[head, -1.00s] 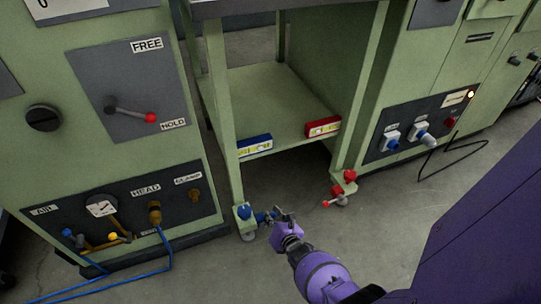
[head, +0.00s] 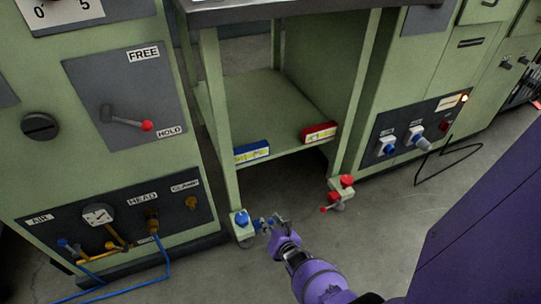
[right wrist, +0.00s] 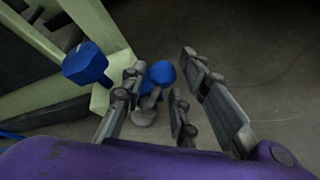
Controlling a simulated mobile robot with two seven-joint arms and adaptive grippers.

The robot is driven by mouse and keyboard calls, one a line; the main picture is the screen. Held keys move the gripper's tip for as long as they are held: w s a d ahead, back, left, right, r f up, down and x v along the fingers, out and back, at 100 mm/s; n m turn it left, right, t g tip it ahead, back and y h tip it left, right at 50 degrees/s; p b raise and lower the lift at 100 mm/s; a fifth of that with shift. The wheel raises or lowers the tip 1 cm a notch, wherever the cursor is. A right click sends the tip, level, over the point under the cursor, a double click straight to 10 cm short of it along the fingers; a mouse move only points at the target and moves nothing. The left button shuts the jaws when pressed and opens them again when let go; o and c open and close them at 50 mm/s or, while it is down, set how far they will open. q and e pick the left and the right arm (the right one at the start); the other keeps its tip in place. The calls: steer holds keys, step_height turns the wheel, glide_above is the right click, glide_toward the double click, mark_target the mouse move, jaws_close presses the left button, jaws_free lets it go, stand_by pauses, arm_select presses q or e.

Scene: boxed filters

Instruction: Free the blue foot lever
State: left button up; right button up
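The blue foot lever (head: 258,224) sticks out low beside the front left leg of the green bench, with a round blue end. In the right wrist view the blue lever end (right wrist: 162,73) lies in the gap between the fingers. A blue knob (head: 241,217) sits on the leg's bracket and also shows in the right wrist view (right wrist: 86,63). My right gripper (head: 276,222) is open, just right of the lever near the floor; I cannot tell whether a finger touches it. My left gripper is not in view.
A red lever (head: 332,208) with a red knob (head: 347,181) is at the bench's right leg. Blue (head: 251,151) and red (head: 320,132) boxes sit on the shelf (head: 275,105). A blue hose (head: 167,265) crosses the left floor. The floor near my gripper is clear.

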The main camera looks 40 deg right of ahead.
steer(key=v, duration=0.7)
steer(key=shift+s, duration=0.3)
steer(key=shift+r, duration=0.1)
stand_by(0.3)
